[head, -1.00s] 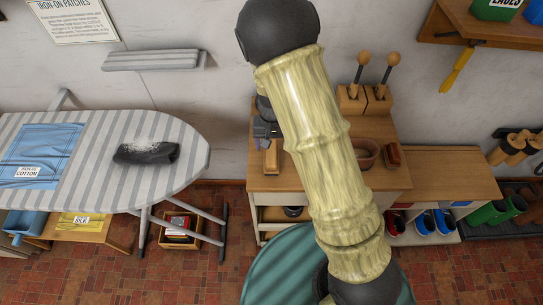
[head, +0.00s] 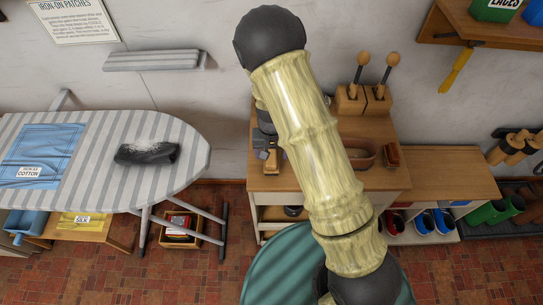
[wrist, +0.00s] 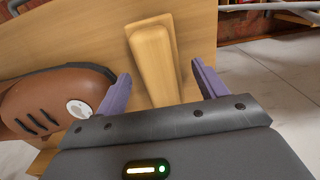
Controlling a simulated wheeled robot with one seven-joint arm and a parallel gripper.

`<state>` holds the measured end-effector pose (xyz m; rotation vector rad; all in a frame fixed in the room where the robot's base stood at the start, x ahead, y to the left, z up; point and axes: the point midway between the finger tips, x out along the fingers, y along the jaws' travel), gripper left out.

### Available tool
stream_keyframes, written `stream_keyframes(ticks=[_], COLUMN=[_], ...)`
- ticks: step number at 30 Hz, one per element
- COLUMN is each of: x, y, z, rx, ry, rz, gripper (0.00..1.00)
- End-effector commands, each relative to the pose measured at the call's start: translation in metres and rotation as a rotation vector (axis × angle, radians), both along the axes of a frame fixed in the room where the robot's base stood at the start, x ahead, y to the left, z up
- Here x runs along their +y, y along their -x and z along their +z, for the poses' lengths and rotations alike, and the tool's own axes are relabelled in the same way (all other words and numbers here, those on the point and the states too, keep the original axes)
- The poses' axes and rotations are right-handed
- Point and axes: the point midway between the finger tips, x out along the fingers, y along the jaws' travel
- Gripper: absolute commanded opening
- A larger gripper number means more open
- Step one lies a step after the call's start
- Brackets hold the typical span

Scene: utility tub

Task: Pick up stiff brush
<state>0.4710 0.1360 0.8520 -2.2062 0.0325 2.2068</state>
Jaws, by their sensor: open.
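The stiff brush looks to be the long tan wooden block (wrist: 153,58) lying on the wooden bench top in the wrist view. No bristles show, so I cannot be sure of its underside. In the head view its near end (head: 271,169) shows at the bench's left side, partly covered by my gripper (head: 267,152). In the wrist view my gripper (wrist: 160,75) is open and empty. Its two purple-grey fingers stand apart on either side of the block's near end. I cannot tell how high above the bench the fingertips are.
A brown slotted object with a white disc (wrist: 78,109) lies close to the left finger. On the bench (head: 380,178) are an oval brown container (head: 358,154), a dark red item (head: 392,156) and a wooden holder with two knobbed handles (head: 364,98). An ironing board (head: 90,190) stands left.

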Motion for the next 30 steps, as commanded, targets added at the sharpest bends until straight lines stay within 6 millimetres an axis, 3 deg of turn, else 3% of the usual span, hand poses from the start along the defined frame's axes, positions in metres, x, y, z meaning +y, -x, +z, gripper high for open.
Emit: stream_keyframes(ticks=[6, 15, 23, 30], x=[0.0, 0.0, 0.0, 0.001], y=[0.0, 0.0, 0.0, -0.001], z=[0.0, 0.0, 0.002, 0.03], rx=[0.0, 0.0, -0.001, -0.004], ry=[0.0, 0.0, 0.0, -0.001], rz=[0.0, 0.0, 0.001, 0.002], gripper=[0.71, 0.17, 0.16, 0.16])
